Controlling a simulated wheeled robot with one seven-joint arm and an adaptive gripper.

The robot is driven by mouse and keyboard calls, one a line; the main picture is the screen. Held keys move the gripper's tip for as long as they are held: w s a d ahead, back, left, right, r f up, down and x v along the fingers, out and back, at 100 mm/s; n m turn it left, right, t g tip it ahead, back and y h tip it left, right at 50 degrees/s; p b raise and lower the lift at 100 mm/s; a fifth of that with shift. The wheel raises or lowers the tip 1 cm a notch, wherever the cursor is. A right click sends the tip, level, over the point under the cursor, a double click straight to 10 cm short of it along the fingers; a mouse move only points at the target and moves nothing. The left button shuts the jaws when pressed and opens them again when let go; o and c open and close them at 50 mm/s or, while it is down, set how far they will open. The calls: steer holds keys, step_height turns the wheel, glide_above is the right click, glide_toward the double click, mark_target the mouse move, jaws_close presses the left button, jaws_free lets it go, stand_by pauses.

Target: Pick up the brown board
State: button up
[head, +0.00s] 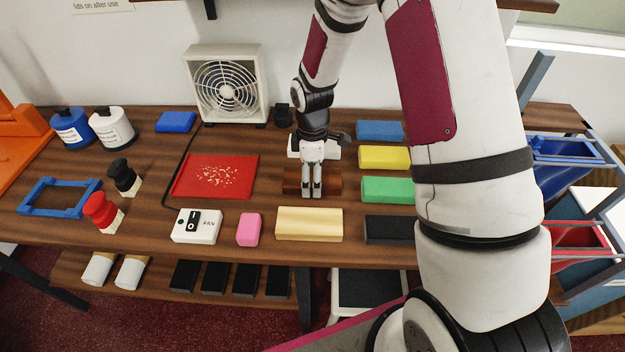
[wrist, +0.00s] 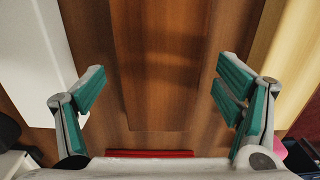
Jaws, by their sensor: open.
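The brown board (head: 292,181) lies on the wooden counter, between the beige block in front and a white object behind. Its middle is hidden in the head view by my gripper (head: 312,192), which is over it. In the wrist view the board (wrist: 165,55) runs up the middle of the picture, close in colour to the counter. My gripper (wrist: 162,88) is open there, with one teal-padded finger on each side of the board and nothing held. I cannot tell how far above the board the fingertips are.
The beige block (head: 309,224) is close in front. A green block (head: 386,189) and a yellow block (head: 384,157) are to the right. A red mat (head: 215,176) with pale crumbs lies to the left. A white fan (head: 226,90) stands behind.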

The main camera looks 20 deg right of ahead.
steer(key=c, duration=1.4)
steer(key=shift+o, duration=0.2)
steer(key=shift+r, duration=0.4)
steer(key=r, duration=0.3)
steer(key=shift+s+a, duration=0.1)
steer(key=shift+s, duration=0.25)
steer(key=s+a, duration=0.1)
steer(key=s, duration=0.4)
steer(key=s+a, duration=0.1)
steer(key=s, duration=0.4)
steer(key=s+a+r, duration=0.1)
steer(key=s, duration=0.4)
steer(key=shift+a+r+b, duration=0.1)
steer(key=shift+a+b, duration=0.05)
steer(key=shift+b, duration=0.15)
